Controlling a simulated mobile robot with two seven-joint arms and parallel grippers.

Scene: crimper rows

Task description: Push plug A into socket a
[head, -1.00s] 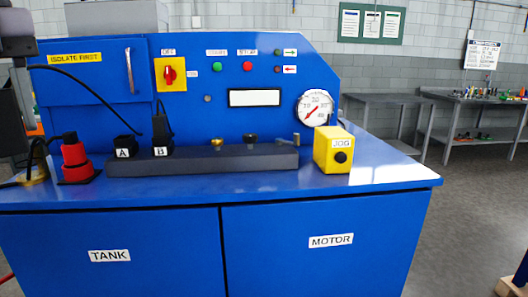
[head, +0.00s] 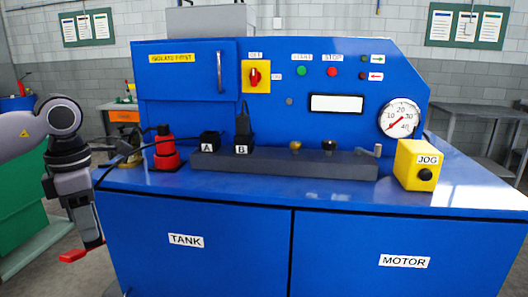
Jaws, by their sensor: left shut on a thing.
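A black socket block labelled A (head: 208,143) stands at the left end of a dark grey bar on the blue bench. No upright plug shows in it. Beside it is block B (head: 242,147), with a black plug (head: 243,121) standing upright in it. My left gripper (head: 84,246) hangs at the left, in front of the bench's left edge and below its top. It is shut on a small red thing (head: 73,256); whether this is plug A I cannot tell. My right gripper is not in view.
A red fitting (head: 165,150) with a black top and a brass-coloured fitting (head: 128,150) stand left of A. A thin black cable runs near them. A yellow JOG box (head: 416,164) stands at the right. The bench top's front strip is clear.

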